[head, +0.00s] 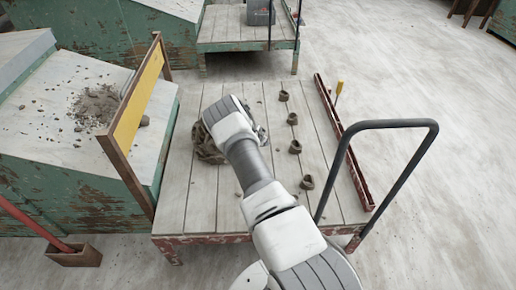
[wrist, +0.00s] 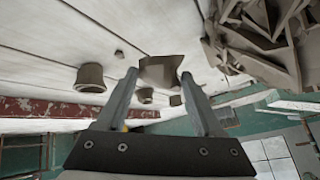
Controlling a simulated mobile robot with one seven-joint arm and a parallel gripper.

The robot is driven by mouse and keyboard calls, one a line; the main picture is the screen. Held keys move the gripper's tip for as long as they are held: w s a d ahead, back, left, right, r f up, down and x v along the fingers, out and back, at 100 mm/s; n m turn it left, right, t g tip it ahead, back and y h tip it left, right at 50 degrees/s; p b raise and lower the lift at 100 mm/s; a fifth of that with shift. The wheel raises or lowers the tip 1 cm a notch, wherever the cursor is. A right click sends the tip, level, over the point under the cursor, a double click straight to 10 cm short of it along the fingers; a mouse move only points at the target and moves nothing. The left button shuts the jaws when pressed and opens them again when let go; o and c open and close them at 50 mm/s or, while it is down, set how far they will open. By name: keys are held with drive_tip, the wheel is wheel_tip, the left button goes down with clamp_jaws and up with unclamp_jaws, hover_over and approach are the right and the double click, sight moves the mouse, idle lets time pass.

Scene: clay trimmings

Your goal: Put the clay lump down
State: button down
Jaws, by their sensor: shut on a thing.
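In the wrist view my gripper (wrist: 159,76) is shut on a brown-grey clay lump (wrist: 160,68), held between the two fingertips. In the head view my arm hides the gripper and the held lump. Several similar lumps stand in a row on the plank-topped cart (head: 201,212), one at the near end (head: 307,182) and one at the far end (head: 283,96). One of these lumps (wrist: 90,77) shows beside the fingers in the wrist view. A heap of clay trimmings (head: 205,148) lies left of the row, partly behind my arm; it shows in the wrist view (wrist: 262,50).
A dark red rail (head: 342,140) edges the cart's right side, with a grey handle (head: 390,124) at the near right. A yellow board (head: 138,100) stands along the left, by a green bench (head: 70,185) with crumbs. Bare planks lie around the row.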

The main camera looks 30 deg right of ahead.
drive_tip(key=shift+w+d+f+b, duration=0.1)
drive_tip(key=shift+w+f+b, duration=0.25)
drive_tip(key=shift+w+f, duration=0.3)
drive_tip(key=shift+w+f+b, duration=0.2)
drive_tip(key=shift+w+b, duration=0.15)
drive_tip(key=shift+w, duration=0.35)
drive_tip(key=shift+f+b, duration=0.85)
drive_tip(key=shift+f, duration=1.05)
drive_tip(key=shift+f, duration=0.15)
unclamp_jaws()
